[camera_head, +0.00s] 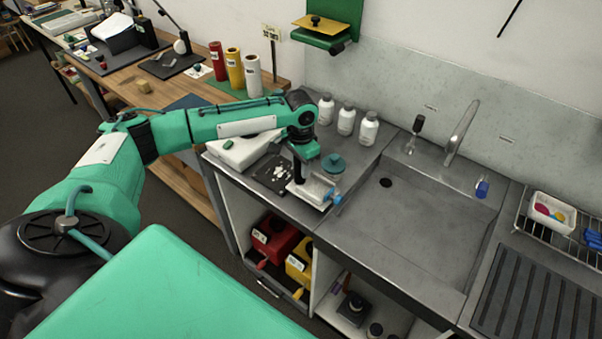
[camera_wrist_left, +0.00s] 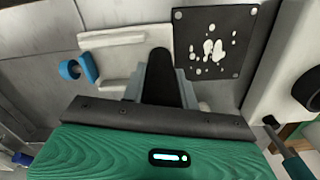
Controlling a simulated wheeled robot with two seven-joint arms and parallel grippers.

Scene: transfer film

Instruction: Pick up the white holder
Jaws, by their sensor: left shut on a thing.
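The white holder (camera_head: 314,189) is at the front edge of the metal counter, left of the sink. It also shows in the left wrist view (camera_wrist_left: 112,60), with a blue round part (camera_wrist_left: 78,68) at its left end. My left gripper (camera_head: 300,180) reaches down to the holder from above and is shut on it. In the left wrist view, the dark gripper finger (camera_wrist_left: 160,80) overlaps the holder's right end. I cannot tell whether the holder is clear of the counter. My right gripper is not in view.
A dark mat with white bits (camera_head: 273,172) lies left of the holder. A teal round lid (camera_head: 333,163) is behind it. Several white bottles (camera_head: 346,118) stand at the wall. The sink (camera_head: 405,215) is open to the right.

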